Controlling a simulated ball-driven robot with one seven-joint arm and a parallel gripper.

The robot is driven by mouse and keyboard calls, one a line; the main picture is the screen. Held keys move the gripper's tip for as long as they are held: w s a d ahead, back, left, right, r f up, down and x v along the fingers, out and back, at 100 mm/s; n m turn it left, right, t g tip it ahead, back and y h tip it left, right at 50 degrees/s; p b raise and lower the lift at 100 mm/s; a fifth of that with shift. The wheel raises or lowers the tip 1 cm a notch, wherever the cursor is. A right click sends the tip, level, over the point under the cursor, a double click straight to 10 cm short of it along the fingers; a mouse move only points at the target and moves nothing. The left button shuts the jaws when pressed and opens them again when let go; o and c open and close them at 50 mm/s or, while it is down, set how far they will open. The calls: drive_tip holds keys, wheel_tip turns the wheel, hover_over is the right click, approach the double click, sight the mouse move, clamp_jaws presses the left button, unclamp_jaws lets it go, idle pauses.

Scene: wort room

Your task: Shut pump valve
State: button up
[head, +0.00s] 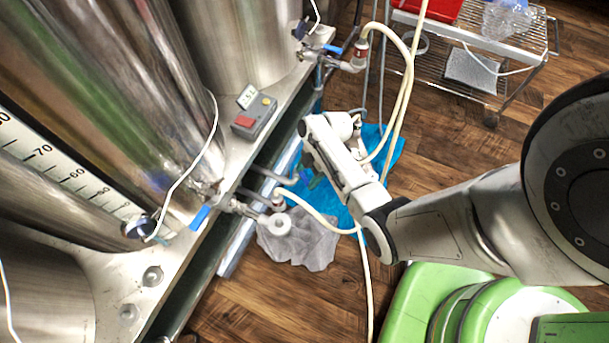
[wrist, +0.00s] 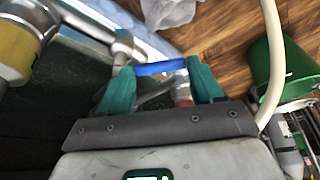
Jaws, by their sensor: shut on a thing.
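The pump valve's blue lever handle (wrist: 160,68) lies across the space between my gripper's teal fingers (wrist: 163,82) in the wrist view. The fingers are shut on the handle, one at each end. A metal pipe fitting (wrist: 122,50) sits by its left end, and a fitting with a red band (wrist: 182,93) is below its right end. In the head view my gripper (head: 306,172) is beside the steel bench edge, low among the pipes. My white hand hides most of the handle there.
A pale hose (head: 325,217) runs close to my gripper. The steel bench (head: 285,118) carries tanks and a grey control box (head: 255,117). Blue sheeting (head: 340,208) and a grey cloth (head: 310,243) lie below. A wire cart (head: 472,82) stands at upper right.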

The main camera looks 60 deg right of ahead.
drive_tip(key=shift+s+d+n+g+y+b, duration=0.1)
drive_tip(key=shift+d+n+g+b, duration=0.4)
drive_tip(key=shift+n, duration=0.65)
drive_tip(key=shift+w+d+n+g+y+b, duration=0.1)
drive_tip(key=shift+d+n+g+b, duration=0.4)
drive_tip(key=shift+n, duration=0.7)
drive_tip(key=shift+s+d+n+g+y+b, duration=0.1)
drive_tip(key=shift+d+n+g+b, duration=0.4)
drive_tip(key=shift+n, duration=0.65)
drive_tip(key=shift+d, duration=0.15)
drive_tip(key=o, duration=1.5)
drive_tip(key=p+v, duration=0.3)
drive_tip(key=v, duration=0.7)
drive_tip(key=shift+d+r, duration=0.2)
drive_tip(key=shift+r, duration=0.15)
